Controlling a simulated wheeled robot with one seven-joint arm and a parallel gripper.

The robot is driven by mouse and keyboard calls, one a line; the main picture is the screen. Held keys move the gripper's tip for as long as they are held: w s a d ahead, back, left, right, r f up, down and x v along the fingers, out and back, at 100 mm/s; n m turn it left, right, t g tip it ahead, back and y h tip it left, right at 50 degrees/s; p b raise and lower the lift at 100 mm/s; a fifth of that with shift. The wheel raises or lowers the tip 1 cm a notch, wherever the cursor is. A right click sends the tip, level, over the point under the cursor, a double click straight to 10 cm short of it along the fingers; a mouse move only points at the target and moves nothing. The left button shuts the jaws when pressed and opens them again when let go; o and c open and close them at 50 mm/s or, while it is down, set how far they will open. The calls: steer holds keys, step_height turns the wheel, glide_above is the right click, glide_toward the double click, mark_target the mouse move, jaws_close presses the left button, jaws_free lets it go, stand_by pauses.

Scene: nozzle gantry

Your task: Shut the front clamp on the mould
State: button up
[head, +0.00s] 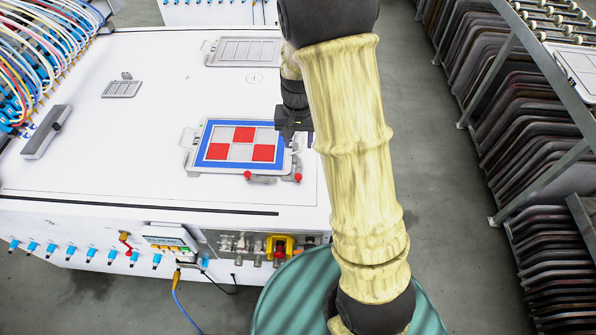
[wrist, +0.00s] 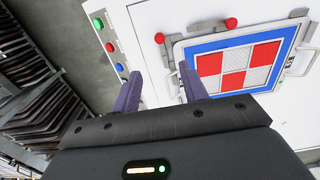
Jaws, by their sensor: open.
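The mould (head: 202,157) is a plate with a blue border and red and pale squares, on the white table; it also shows in the wrist view (wrist: 272,86). The front clamp has a red knob (head: 247,175) at the mould's near edge; in the wrist view this knob (wrist: 231,23) is at the top. I cannot tell whether this clamp is open or shut. A second red-knobbed clamp (head: 298,178) is at the right side, also in the wrist view (wrist: 159,38). My gripper (head: 291,136) is open and empty beside the mould's right edge; its fingers (wrist: 160,80) point toward the table.
Green, red and blue buttons (wrist: 109,47) line the table edge. A grey frame (head: 242,52) lies behind the mould, a small grey plate (head: 121,89) and a grey bar (head: 46,131) to the left. Coloured hoses (head: 45,45) fill the far left. A rack (head: 540,150) stands across the floor at right.

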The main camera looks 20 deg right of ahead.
mark_target(298, 176)
step_height(298, 176, down, 15)
steer(key=p, duration=0.2)
steer(key=shift+f+p, duration=0.2)
steer(key=shift+p, duration=0.15)
jaws_close()
